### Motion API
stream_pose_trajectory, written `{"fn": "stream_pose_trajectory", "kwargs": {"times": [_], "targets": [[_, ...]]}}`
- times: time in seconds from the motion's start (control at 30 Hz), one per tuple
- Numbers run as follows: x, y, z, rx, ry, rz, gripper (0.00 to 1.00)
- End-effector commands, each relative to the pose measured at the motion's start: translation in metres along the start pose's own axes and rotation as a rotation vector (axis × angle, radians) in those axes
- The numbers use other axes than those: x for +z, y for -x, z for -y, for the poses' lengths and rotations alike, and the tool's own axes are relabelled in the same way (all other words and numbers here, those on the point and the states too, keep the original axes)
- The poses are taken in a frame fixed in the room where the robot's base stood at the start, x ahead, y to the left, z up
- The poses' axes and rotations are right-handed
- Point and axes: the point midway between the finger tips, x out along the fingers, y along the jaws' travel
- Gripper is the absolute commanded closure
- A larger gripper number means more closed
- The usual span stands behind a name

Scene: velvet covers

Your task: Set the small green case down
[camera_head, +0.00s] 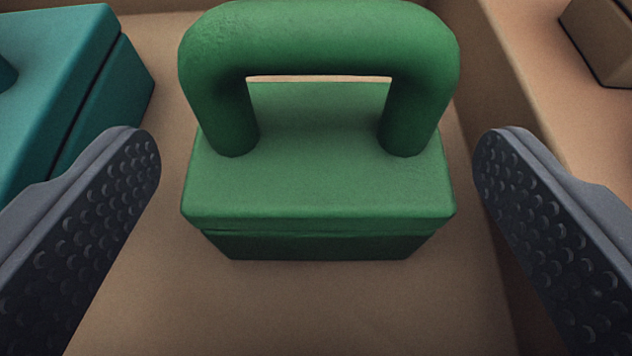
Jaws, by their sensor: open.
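The small green case (320,190) stands upright on a tan surface in the middle of the view. Its thick arched green handle (318,38) rises from the lid toward me. My gripper (316,160) is open, with one dark studded finger on each side of the case. Both fingers are apart from the case and its handle, with a clear gap left and right. Nothing is between the fingertips in contact with them.
A teal case (60,90) stands at the upper left, close to my left finger. A tan ledge or wall (500,70) runs along the right side. A brown box (602,40) sits at the upper right beyond it. The tan surface (300,310) in front of the green case is clear.

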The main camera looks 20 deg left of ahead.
Motion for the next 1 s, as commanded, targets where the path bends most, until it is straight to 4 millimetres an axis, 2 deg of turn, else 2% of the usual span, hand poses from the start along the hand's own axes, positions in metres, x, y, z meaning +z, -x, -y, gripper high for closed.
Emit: {"fn": "stream_pose_trajectory", "kwargs": {"times": [0.03, 0.2, 0.43, 0.6, 0.87, 0.93, 1.0], "targets": [[-0.003, 0.013, -0.002, 0.005, 0.0, 0.001, 0.14], [-0.002, 0.048, -0.001, 0.003, -0.004, 0.0, 0.14], [-0.002, 0.082, -0.002, 0.004, 0.001, 0.0, 0.14], [-0.001, 0.092, -0.001, 0.001, 0.0, -0.002, 0.14], [0.0, 0.095, -0.001, 0.001, -0.001, -0.002, 0.14], [-0.003, 0.094, -0.002, 0.008, 0.006, -0.002, 0.14], [-0.015, 0.092, -0.007, 0.037, 0.03, -0.002, 0.14]]}}
